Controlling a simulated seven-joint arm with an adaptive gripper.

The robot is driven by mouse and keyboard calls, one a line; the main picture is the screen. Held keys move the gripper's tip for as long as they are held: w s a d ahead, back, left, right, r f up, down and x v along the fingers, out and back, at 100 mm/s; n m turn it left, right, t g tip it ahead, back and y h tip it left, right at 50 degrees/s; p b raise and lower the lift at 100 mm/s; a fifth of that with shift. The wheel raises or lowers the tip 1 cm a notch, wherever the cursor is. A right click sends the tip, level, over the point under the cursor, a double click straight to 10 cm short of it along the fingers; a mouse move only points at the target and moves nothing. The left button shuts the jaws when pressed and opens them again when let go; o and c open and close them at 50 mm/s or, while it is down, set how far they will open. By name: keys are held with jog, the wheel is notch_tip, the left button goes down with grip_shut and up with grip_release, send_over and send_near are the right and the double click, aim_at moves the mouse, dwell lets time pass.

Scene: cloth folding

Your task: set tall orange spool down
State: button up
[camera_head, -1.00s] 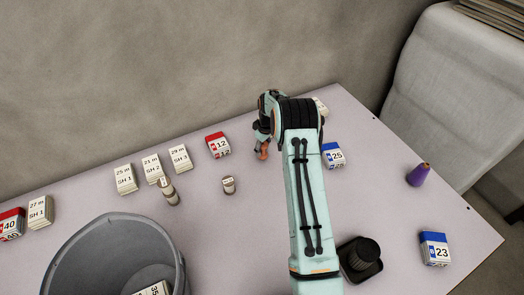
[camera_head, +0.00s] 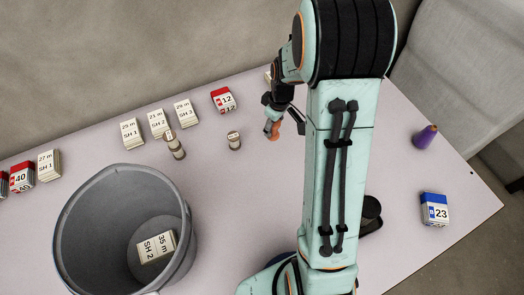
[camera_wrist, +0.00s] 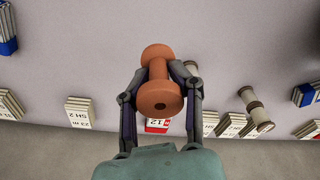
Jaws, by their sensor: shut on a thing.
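The tall orange spool (camera_wrist: 158,64) is between the fingertips of my gripper (camera_wrist: 162,84) in the wrist view, with one flanged end toward the camera. My gripper is shut on its narrow middle. In the head view my gripper (camera_head: 273,122) shows left of my arm, and part of the orange spool (camera_head: 273,131) shows at its fingertips. The spool is over the table (camera_head: 262,185); I cannot tell whether its lower end touches the surface.
A small beige spool (camera_head: 234,142) and a taller one (camera_head: 175,147) stand to the left. A red "12" box (camera_head: 223,100) and several white card stacks (camera_head: 158,124) line the back.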

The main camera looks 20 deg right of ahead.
jog(key=n, duration=0.2)
send_over(256, 175)
notch_tip(256, 175, down, 4)
notch_tip(256, 175, down, 7)
jog(key=shift+s+d+r, duration=0.1)
jog(key=shift+s, duration=0.05)
jog(key=o, duration=1.1)
jog(key=shift+c, duration=0.2)
notch_tip(256, 175, up, 13)
jog(key=s, duration=0.1)
jog(key=s+a+r+m, duration=0.3)
jog(key=s+r, duration=0.2)
jog(key=s, duration=0.3)
jog(key=s+a+r+m+g, duration=0.1)
jog(key=s+a+r+m, duration=0.2)
jog(key=s+r, duration=0.2)
jog(key=s, duration=0.3)
jog(key=shift+s+a+r, duration=0.2)
jog(key=shift+s+r, duration=0.1)
